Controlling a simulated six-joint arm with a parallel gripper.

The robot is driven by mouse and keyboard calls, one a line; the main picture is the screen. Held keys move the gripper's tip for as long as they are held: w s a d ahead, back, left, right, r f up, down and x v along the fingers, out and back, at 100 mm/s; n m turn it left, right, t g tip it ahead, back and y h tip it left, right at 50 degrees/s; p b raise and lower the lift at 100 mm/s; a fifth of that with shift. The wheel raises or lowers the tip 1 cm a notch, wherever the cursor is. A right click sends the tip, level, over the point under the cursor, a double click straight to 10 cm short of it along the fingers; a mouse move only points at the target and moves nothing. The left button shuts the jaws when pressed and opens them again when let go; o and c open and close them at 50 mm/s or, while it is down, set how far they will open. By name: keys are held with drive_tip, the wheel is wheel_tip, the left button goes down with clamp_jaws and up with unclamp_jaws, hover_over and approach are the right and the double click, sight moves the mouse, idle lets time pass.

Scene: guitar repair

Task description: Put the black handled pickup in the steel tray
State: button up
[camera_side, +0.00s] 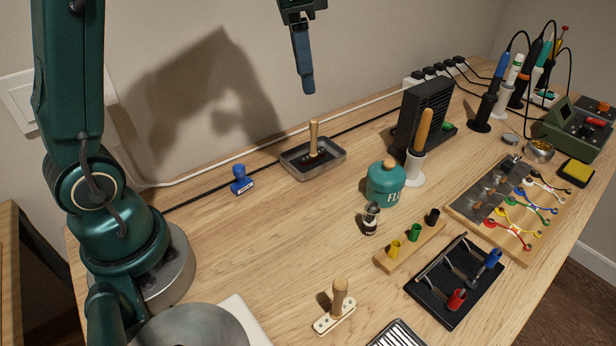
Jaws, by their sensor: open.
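The black handled pickup (313,154) has a dark base and an upright wooden peg handle. It stands inside the shallow steel tray (335,163), within its rim, near the back edge of the table. My gripper (305,75) is at the top of the view, above and behind the tray in the picture, clear of the pickup. It is open, with nothing seen in it. One blue-grey finger shows plainly; the other is hidden or hard to make out.
A cream pickup with a wooden handle (338,305) stands at the front. A blue stamp (241,181) is left of the tray. The teal flux jar (385,184) and black fan box (424,115) stand to its right. The table between stamp and cream pickup is clear.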

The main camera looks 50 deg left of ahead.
drive_tip(key=s+d+f+n+t, duration=0.1)
drive_tip(key=s+d+f+n, duration=0.1)
drive_tip(key=s, duration=0.5)
drive_tip(key=s+d+f+n+t, duration=0.2)
drive_tip(key=s+d+f+n, duration=0.1)
drive_tip(key=s, duration=0.5)
drive_tip(key=shift+f+n, duration=0.25)
drive_tip(key=shift+n, duration=0.05)
